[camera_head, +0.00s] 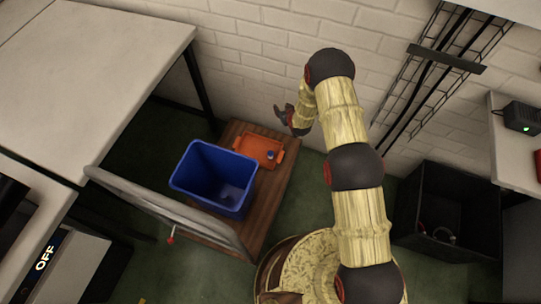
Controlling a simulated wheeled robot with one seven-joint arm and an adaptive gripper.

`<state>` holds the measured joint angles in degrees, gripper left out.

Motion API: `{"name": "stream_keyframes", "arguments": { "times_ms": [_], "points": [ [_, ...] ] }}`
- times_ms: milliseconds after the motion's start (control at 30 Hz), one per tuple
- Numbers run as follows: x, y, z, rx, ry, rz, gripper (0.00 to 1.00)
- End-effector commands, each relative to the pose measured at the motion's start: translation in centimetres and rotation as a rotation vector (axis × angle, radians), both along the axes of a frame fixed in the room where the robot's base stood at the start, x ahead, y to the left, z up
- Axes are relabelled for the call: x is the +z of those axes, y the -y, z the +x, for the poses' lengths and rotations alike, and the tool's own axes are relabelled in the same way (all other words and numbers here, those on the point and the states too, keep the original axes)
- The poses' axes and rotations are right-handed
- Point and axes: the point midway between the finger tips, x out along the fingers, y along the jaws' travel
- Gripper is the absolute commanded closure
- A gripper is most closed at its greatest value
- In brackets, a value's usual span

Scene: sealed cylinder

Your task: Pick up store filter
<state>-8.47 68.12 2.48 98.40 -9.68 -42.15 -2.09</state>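My gripper (283,114) is dark and small in the head view. It hangs in the air by the white brick wall, above and beyond the orange tray (250,143). Its fingers are too small to tell whether they are apart, and I see nothing held in them. A small blue-grey object (269,155) lies on the orange tray; it may be the filter, but I cannot tell. The blue bin (190,172) stands beside the tray on a low wooden platform (271,198).
A grey panel (165,208) with a red handle stands in front of the bin. A pale table (95,60) is at the upper left, and a unit reading OFF (48,252) at the lower left. A black crate (405,215) with loose items stands at the right. Green floor lies between.

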Motion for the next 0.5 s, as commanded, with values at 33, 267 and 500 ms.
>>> {"name": "stream_keyframes", "arguments": {
  "times_ms": [33, 267, 500],
  "points": [
    [-2.4, -0.4, -0.8, 0.009, 0.001, 0.005, 0.65],
    [-11.0, -1.8, -4.6, 0.048, 0.037, 0.036, 0.65],
    [-18.9, -2.7, -10.2, 0.08, 0.076, 0.074, 0.65]
  ]
}}
